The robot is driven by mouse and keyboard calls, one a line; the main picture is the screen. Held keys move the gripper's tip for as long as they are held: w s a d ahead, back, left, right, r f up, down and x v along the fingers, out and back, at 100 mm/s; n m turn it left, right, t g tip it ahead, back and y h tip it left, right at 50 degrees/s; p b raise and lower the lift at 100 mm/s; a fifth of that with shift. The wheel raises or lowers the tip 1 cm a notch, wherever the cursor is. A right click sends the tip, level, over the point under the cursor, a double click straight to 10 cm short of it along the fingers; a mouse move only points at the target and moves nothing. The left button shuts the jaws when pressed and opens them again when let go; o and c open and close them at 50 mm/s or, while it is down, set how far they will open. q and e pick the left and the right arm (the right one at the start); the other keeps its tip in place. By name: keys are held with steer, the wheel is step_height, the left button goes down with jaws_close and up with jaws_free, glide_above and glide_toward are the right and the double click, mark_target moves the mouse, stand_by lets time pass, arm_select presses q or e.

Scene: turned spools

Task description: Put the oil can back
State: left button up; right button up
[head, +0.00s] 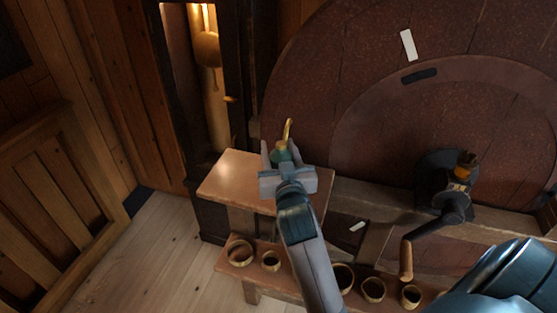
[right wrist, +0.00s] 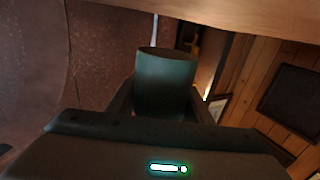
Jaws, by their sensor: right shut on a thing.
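The oil can has a dark green body (head: 281,155) and a thin brass spout (head: 288,130) that points up. My right gripper (head: 281,152) is shut on its body, one finger on each side. In the right wrist view the can's green body (right wrist: 166,83) stands between the two fingers. In the head view the can appears over or beside the far right part of the small wooden shelf top (head: 232,178). I cannot tell whether its base touches the wood. My left gripper is not in view.
A large reddish wheel (head: 385,130) stands behind, with a dark crank (head: 452,210) at right. A low bench (head: 232,262) below holds several wooden rings or cups (head: 239,252). A tall clock case (head: 178,100) stands behind the shelf. The shelf top's left part is bare.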

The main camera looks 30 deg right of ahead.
steer(key=shift+f+p, duration=0.3)
steer(key=shift+f, duration=1.55)
steer(key=shift+f, duration=0.15)
steer(key=o, duration=1.1)
